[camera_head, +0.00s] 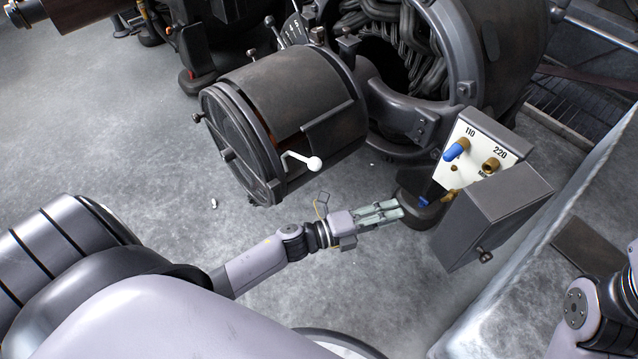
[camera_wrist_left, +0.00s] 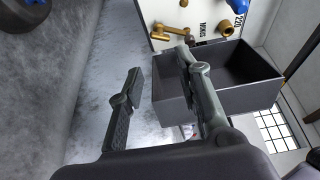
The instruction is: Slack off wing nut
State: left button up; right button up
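A white panel marked 110 and 220 (camera_head: 470,145) stands on the machine's right side. A blue plug (camera_head: 456,150) is by the 110 mark, and a brass socket (camera_head: 491,165) is by the 220 mark. A brass fitting with a short arm (camera_wrist_left: 171,30) shows low on the panel in the left wrist view; I cannot tell for sure whether it is the wing nut. My left gripper (camera_head: 401,212) is below and left of the panel. Its two fingers are apart with nothing between them, as the left wrist view (camera_wrist_left: 163,85) shows. My right gripper is out of view.
A grey box-like cover (camera_head: 495,215) juts out in front of the panel, close right of my left gripper; its hollow inside (camera_wrist_left: 235,70) shows in the wrist view. A large drum (camera_head: 290,105) with a white-knobbed handle (camera_head: 303,160) is at upper left. Open floor lies left.

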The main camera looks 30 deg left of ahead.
pick_arm(q)
jog(key=a+r+n+t+y, duration=0.2)
jog(key=a+n+y, duration=0.7)
jog(key=n, duration=0.3)
jog(key=s+a+f+n+g+y, duration=0.2)
jog(key=s+a+n+g+y, duration=0.2)
jog(key=s+n, duration=0.3)
jog(key=shift+s+f+n+g, duration=0.25)
jog(key=shift+s+n+g, duration=0.15)
jog(key=shift+s+g, duration=0.3)
jog(key=shift+w, duration=0.1)
